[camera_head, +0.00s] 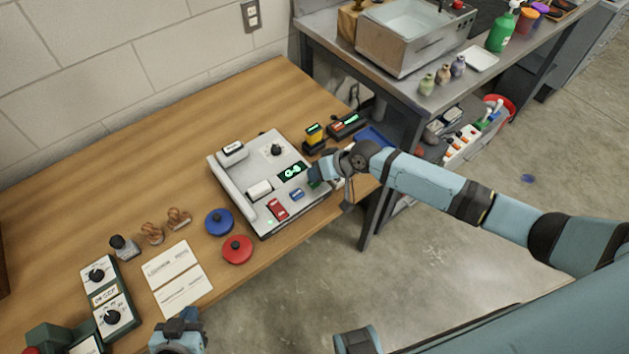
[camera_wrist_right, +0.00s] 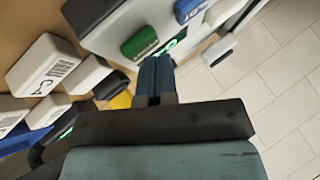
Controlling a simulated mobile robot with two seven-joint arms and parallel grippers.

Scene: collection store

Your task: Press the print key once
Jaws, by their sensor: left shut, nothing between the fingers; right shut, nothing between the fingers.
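A grey desktop machine (camera_head: 248,205) sits on the wooden table, with a lit green display (camera_head: 292,172), a black knob, a red key (camera_head: 278,209), a blue key (camera_head: 297,194) and a green key (camera_head: 314,183). The right wrist view shows the green key (camera_wrist_right: 140,45) and blue key (camera_wrist_right: 187,10); I cannot read which is the print key. My right gripper (camera_head: 318,173) is shut and empty, over the machine's right side. Its fingertips (camera_wrist_right: 154,62) are close to the green key; contact cannot be told. My left gripper (camera_head: 178,335) is shut and empty at the front edge, partly cut off.
Red (camera_head: 237,249) and blue (camera_head: 219,222) round lidded pads, stamps (camera_head: 152,233), a paper card (camera_head: 178,278) and a dial box (camera_head: 107,305) lie left of the machine. A yellow device (camera_head: 314,133) and blue tray (camera_head: 374,135) stand behind my right gripper. White barcoded boxes (camera_wrist_right: 45,62) show in the wrist view.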

